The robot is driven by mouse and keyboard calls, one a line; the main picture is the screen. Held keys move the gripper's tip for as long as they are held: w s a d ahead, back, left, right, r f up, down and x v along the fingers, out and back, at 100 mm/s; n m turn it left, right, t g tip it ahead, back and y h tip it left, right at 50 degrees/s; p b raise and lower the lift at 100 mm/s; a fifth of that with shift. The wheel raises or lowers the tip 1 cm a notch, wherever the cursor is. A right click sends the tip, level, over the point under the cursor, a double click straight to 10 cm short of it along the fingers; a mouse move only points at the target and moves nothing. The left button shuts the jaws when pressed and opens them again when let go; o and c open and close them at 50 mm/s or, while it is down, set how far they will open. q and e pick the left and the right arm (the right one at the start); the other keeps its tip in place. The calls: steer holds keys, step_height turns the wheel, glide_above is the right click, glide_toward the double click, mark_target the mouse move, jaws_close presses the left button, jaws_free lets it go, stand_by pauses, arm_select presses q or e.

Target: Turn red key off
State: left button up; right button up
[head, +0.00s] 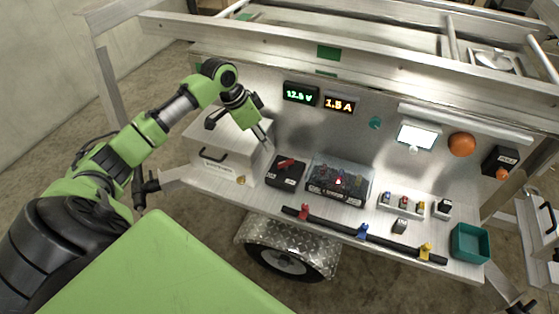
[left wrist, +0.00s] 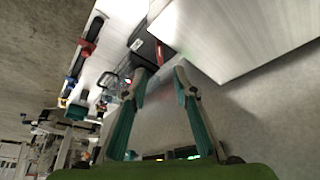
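The red key (head: 287,162) is on top of a black switch box (head: 284,178) on the trailer's metal shelf. The red key also shows in the left wrist view (left wrist: 161,52), on the black box (left wrist: 146,44) just beyond the fingertips. My left gripper (head: 265,137) is above and slightly left of the box, pointing down toward it. In the left wrist view its two fingers (left wrist: 161,80) are apart with nothing between them. It does not appear to touch the key. My right gripper is not in view.
A white case (head: 221,164) stands left of the switch box. A clear-covered box (head: 338,182) stands close on its right. Two lit displays (head: 301,94) are on the back panel. A black bar (head: 330,222) with coloured clips runs along the front. A teal bin (head: 470,243) sits at right.

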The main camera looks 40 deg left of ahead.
mark_target(281, 163)
arm_select(q)
steer(key=x, duration=1.2)
steer(key=shift+d+f+p, duration=0.1)
steer(key=shift+f+p, duration=0.3)
steer(key=shift+f, duration=0.05)
steer(key=shift+c, duration=0.2)
jaws_close()
